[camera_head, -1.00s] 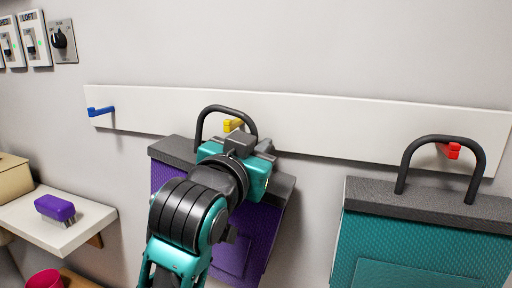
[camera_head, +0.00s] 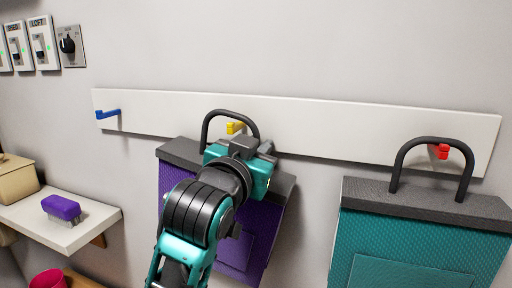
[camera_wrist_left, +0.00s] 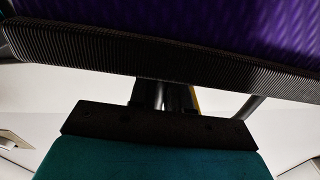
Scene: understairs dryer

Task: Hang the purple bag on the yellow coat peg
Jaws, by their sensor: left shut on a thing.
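The purple bag (camera_head: 173,190) has a dark grey top band and a black loop handle (camera_head: 206,122). It is in front of the wall, below the white peg rail (camera_head: 330,125). The yellow peg (camera_head: 235,127) shows inside the handle loop, below its top arc; I cannot tell whether the handle touches it. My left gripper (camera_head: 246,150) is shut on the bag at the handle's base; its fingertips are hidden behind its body. In the left wrist view, the fingers (camera_wrist_left: 160,97) reach toward the dark band (camera_wrist_left: 150,55), with a yellow sliver beside them. My right gripper is out of view.
A teal bag (camera_head: 400,240) is at the red peg (camera_head: 439,152) on the right. The blue peg (camera_head: 108,114) at left is bare. A shelf (camera_head: 85,232) holds a purple brush (camera_head: 61,207) and a beige box (camera_head: 15,178). Switches are at upper left.

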